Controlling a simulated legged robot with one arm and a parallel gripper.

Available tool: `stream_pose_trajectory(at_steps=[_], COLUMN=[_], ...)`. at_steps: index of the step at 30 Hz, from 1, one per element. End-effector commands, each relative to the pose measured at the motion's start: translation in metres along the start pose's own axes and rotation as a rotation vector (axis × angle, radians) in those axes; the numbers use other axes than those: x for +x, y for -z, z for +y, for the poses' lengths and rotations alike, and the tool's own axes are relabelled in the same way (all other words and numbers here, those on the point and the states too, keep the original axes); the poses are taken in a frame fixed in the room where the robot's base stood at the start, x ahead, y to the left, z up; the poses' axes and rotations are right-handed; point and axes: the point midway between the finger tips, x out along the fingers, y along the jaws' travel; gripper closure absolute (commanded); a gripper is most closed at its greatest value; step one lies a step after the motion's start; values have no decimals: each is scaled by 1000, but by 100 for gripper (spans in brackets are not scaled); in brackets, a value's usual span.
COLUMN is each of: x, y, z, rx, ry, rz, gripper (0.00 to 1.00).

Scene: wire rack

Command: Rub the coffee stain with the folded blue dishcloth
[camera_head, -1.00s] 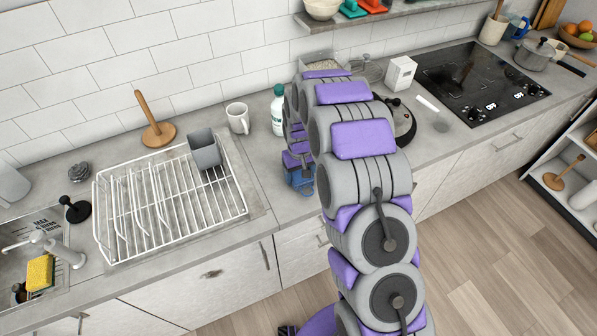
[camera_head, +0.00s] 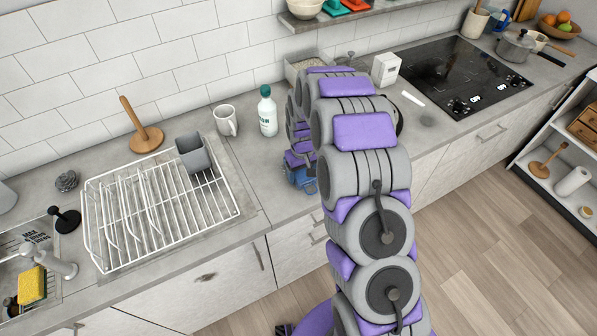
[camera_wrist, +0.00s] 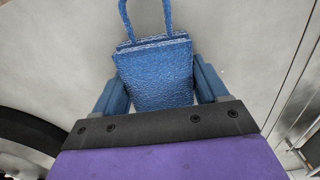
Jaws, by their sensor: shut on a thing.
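The folded blue dishcloth (camera_wrist: 155,72), with a hanging loop, is held between the fingers of my gripper (camera_wrist: 153,85), which is shut on it. In the head view the cloth (camera_head: 303,181) is a small blue patch at the counter's front edge, mostly behind my arm. In the wrist view it is over the grey counter; I cannot tell whether it touches. A dark smudge (camera_head: 428,118) lies on the counter right of my arm, near the cooktop. A brown mark (camera_head: 207,277) shows on a cabinet front. I cannot tell which is the coffee stain.
A white wire rack (camera_head: 160,215) with a grey cup holder (camera_head: 192,154) stands left. A mug (camera_head: 226,120) and a green-capped bottle (camera_head: 267,112) stand behind the cloth. A dark kettle is mostly hidden by my arm. The black cooktop (camera_head: 460,75) is farther right.

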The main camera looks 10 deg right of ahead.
Motion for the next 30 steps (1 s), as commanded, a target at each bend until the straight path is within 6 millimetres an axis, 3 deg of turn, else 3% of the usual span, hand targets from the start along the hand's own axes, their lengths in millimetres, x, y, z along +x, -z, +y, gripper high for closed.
stream_pose_trajectory(at_steps=[7, 30], x=[-1, 0], y=[-7, -9], z=[16, 24], rx=[0, -2], ry=[0, -1], rz=[-1, 0], gripper=[55, 55])
